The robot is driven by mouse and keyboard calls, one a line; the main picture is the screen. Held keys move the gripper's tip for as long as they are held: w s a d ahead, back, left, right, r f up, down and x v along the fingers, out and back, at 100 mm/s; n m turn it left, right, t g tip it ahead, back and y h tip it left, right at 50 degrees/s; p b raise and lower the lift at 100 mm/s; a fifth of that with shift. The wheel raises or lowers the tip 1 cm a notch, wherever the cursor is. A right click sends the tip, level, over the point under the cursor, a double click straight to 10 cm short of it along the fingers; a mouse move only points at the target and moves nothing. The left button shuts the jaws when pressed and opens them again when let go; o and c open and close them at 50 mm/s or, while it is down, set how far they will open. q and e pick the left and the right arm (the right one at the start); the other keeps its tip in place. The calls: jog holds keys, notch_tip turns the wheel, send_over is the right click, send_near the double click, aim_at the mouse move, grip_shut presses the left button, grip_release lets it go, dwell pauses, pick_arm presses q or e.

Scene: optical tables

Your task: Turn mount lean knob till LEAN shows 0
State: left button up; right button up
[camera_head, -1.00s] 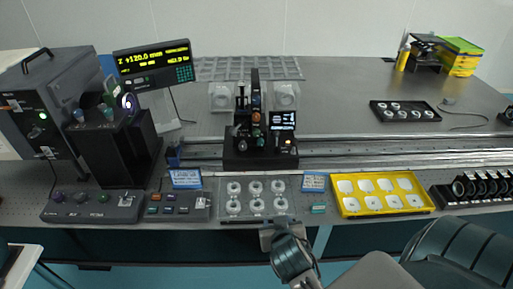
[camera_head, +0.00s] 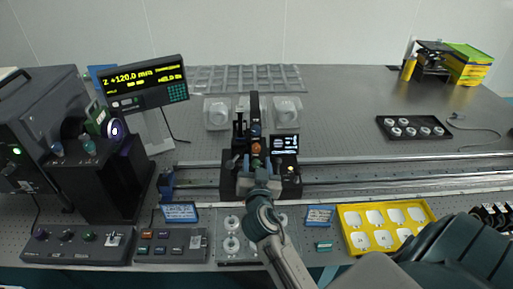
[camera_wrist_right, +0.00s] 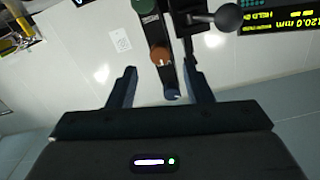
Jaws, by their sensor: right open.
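The black mount (camera_head: 254,110) stands upright on the rail at the middle of the bench. It carries a blue knob (camera_head: 255,130) and an orange knob (camera_head: 256,148). The wrist view shows a green knob (camera_wrist_right: 147,6), the orange knob (camera_wrist_right: 160,54) and the blue knob (camera_wrist_right: 171,94) in a row. My right gripper (camera_head: 260,178) is in front of the mount. In the wrist view my right gripper (camera_wrist_right: 160,70) is open, its fingers on either side of the row, holding nothing. A small screen (camera_head: 284,143) stands right of the mount; its LEAN reading is too small to read. My left gripper is out of view.
A readout (camera_head: 143,82) shows Z +120.0 mm at the left. Black boxes (camera_head: 95,165) stand below it. A clear tray (camera_head: 232,262) and a yellow tray (camera_head: 346,218) lie at the front. The bench behind the rail is mostly clear at right.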

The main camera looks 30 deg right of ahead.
aim_at(256, 150)
jog(key=p+x, duration=0.1)
jog(key=x, duration=0.3)
jog(key=shift+w+d, duration=0.1)
jog(key=shift+w, duration=0.1)
jog(key=shift+w+d, duration=0.1)
jog(key=shift+w, duration=0.05)
jog(key=shift+c, duration=0.3)
jog(key=c, duration=0.7)
jog(key=shift+c, duration=1.2)
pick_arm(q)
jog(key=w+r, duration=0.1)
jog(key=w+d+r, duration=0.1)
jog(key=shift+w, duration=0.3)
